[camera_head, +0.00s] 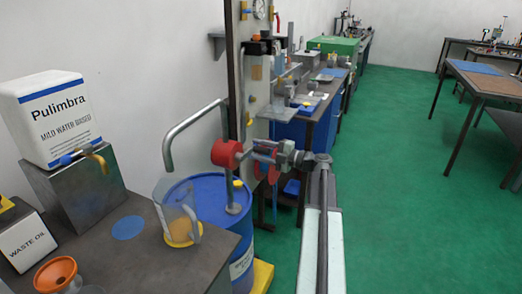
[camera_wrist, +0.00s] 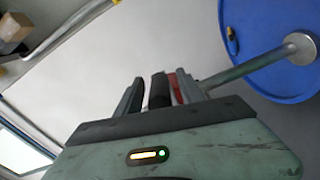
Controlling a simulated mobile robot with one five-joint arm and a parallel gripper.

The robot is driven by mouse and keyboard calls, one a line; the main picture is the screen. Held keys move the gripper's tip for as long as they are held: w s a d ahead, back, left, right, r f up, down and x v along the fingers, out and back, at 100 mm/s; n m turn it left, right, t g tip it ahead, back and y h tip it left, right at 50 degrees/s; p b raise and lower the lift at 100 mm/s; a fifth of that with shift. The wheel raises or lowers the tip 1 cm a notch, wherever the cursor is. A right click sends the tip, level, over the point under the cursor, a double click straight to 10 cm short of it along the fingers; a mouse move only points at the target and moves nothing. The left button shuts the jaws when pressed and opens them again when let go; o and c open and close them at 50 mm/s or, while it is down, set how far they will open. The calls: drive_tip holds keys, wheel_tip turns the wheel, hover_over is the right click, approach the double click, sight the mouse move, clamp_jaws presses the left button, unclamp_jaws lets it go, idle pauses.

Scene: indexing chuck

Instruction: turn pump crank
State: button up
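A blue drum (camera_head: 205,199) stands beside the bench, with a grey hooked spout pipe (camera_head: 190,122) and a red pump body (camera_head: 228,153) above it. My gripper (camera_head: 257,152) points left at the red body from its right side, close to it. In the wrist view my gripper (camera_wrist: 160,92) has its fingers apart around a dark cylindrical grip (camera_wrist: 159,90), with small gaps showing beside it. Red (camera_wrist: 175,88) shows just behind. The drum lid (camera_wrist: 268,25) and grey standpipe (camera_wrist: 255,68) also show there. The crank arm is mostly hidden by my fingers.
A clear jug (camera_head: 178,215) stands at the bench's right edge, near the drum. Green floor (camera_head: 385,190) is clear to the right.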

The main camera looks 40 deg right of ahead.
sight(270, 152)
drive_tip(key=shift+s+d, duration=0.15)
drive_tip(key=shift+s, duration=0.05)
drive_tip(key=v, duration=0.7)
drive_tip(key=shift+s+d, duration=0.1)
drive_tip(key=shift+s, duration=0.1)
drive_tip(key=shift+f, duration=0.15)
